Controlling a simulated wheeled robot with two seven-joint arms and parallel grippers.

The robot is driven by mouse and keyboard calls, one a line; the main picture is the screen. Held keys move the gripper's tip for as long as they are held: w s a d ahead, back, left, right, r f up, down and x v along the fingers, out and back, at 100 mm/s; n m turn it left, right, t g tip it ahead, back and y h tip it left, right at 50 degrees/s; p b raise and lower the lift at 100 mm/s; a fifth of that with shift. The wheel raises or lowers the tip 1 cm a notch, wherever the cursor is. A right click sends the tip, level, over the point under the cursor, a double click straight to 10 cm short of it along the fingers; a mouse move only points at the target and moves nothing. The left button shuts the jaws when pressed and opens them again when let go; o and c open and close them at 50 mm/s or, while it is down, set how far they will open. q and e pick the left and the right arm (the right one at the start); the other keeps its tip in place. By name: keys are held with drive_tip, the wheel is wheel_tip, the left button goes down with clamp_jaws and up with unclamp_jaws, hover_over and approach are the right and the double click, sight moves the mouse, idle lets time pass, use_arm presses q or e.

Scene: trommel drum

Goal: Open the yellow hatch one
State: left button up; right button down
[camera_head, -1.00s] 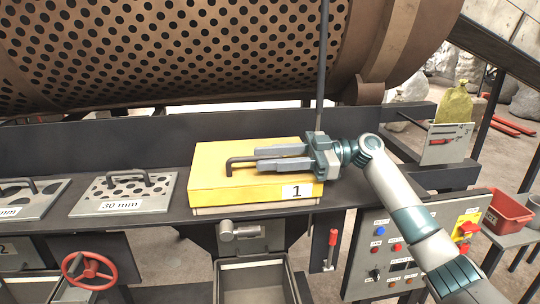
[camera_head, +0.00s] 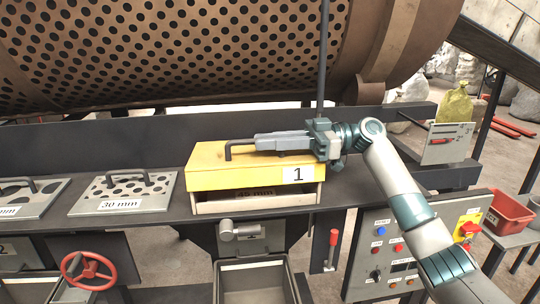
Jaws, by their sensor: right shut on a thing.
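The yellow hatch (camera_head: 225,177), labelled 1, sits over a pale box frame on the dark bench. Its front edge is raised, and a dark gap shows beneath it with a partly hidden "mm" label (camera_head: 256,193) inside. My right gripper (camera_head: 262,142) is shut on the hatch's black handle (camera_head: 233,148), reaching in from the right above the lid. The handle's right part is hidden by the fingers. My left gripper is not in view.
A plate marked 30 mm (camera_head: 90,206) with a black handle lies left of the hatch. The perforated drum (camera_head: 200,50) is behind. Below are a grey bin (camera_head: 232,284), a red handwheel (camera_head: 72,268) and a control panel (camera_head: 375,268). A red lever (camera_head: 332,240) stands front right.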

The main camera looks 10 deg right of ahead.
use_arm(q)
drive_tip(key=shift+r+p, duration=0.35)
drive_tip(key=shift+p, duration=0.1)
use_arm(e)
drive_tip(key=w+r+m, duration=0.5)
drive_tip(key=r, duration=0.2)
drive_tip(key=shift+r, duration=0.2)
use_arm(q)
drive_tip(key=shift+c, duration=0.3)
